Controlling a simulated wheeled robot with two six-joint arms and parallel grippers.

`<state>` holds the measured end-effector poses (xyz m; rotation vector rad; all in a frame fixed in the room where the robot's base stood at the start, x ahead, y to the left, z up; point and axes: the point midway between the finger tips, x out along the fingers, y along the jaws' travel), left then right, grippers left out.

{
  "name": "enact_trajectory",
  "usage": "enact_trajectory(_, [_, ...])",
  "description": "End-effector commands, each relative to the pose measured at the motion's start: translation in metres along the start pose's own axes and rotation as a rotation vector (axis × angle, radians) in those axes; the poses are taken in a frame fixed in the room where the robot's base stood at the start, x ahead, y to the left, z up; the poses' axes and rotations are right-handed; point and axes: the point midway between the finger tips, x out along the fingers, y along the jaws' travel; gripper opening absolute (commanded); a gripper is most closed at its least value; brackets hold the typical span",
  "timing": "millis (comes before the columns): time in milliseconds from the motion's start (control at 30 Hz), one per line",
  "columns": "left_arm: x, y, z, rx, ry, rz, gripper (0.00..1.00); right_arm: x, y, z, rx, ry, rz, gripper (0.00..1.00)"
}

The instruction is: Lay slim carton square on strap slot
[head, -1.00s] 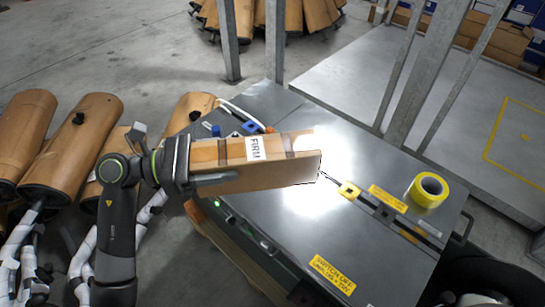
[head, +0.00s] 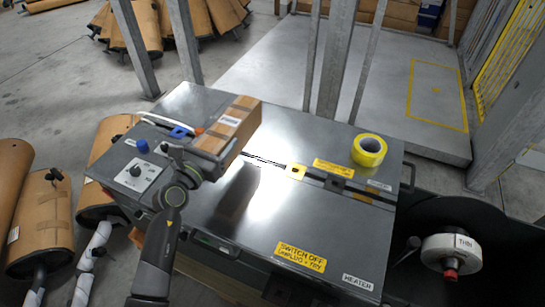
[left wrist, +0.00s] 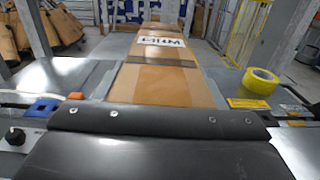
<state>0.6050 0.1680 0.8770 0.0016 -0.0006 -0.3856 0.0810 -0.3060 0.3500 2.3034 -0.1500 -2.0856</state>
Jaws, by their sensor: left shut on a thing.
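The slim brown carton (head: 236,122) is in my left gripper (head: 212,155), above the left part of the grey metal machine top. In the head view it points up and to the right, away from me. In the left wrist view the carton (left wrist: 160,82) runs straight ahead, with a white label on its top. The strap slot (head: 265,161) is a dark line across the machine top, with yellow and black pieces along it. The carton and arm hide its left part. I cannot tell whether the carton touches the top. My right gripper is not in view.
A yellow tape roll (head: 369,150) stands on the right of the machine top (head: 230,215). Metal posts (head: 335,60) rise behind. Wrapped mufflers (head: 45,205) lie on the left floor.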

Motion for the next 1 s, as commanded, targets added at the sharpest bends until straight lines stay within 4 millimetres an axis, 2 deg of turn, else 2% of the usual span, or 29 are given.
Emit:
enact_trajectory(133, [-0.001,0.006,-0.012,0.000,-0.001,0.036,0.27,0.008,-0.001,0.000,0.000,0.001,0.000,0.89])
enact_trajectory(400, [-0.001,0.006,-0.059,-0.002,-0.002,0.039,0.27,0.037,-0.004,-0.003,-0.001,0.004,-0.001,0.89])
enact_trajectory(633, [-0.001,0.006,-0.075,-0.001,-0.003,0.038,0.27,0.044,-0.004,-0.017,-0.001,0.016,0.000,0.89])
enact_trajectory(800, [-0.001,0.006,-0.098,-0.003,-0.002,0.037,0.27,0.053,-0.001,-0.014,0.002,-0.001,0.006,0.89])
enact_trajectory(1000, [-0.001,0.006,-0.104,-0.001,-0.003,0.037,0.27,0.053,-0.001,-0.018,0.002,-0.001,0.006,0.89])
